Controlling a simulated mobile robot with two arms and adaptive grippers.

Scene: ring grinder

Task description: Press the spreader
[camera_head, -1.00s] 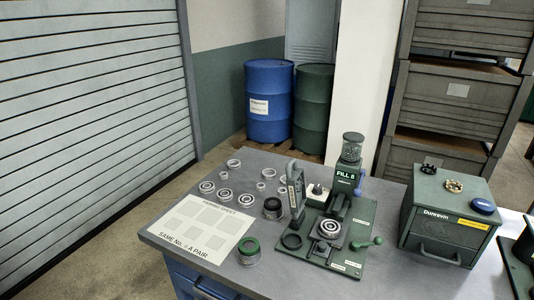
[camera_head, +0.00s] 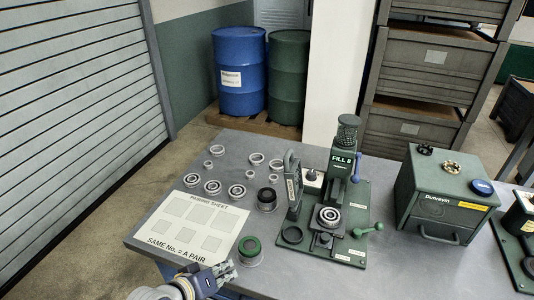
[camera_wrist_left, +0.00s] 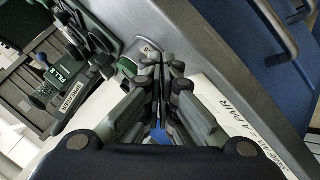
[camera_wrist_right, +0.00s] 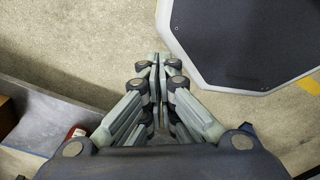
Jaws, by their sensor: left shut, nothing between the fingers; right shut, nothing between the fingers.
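The spreader, a dark green upright part with a white label (camera_head: 293,185), stands at the left of the green press fixture (camera_head: 345,250). Its label also shows at the left of the left wrist view (camera_wrist_left: 75,92). A bearing (camera_head: 329,215) sits on the fixture's seat under the FILL 8 hopper (camera_head: 343,160). My left gripper (camera_head: 232,268) is shut and empty near the table's front edge, apart from the fixture and in front of the green-topped ring cup (camera_head: 249,248). My right gripper (camera_wrist_right: 158,65) is shut and empty over the floor, outside the head view.
Several loose rings and bearings (camera_head: 237,192) lie left of the fixture, by the white pairing sheet (camera_head: 188,245). A dark ring cup (camera_head: 267,199) stands beside the spreader. A green Dunrevin box (camera_head: 440,205) stands at the right. Grey tabletop shows between fixture and box.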

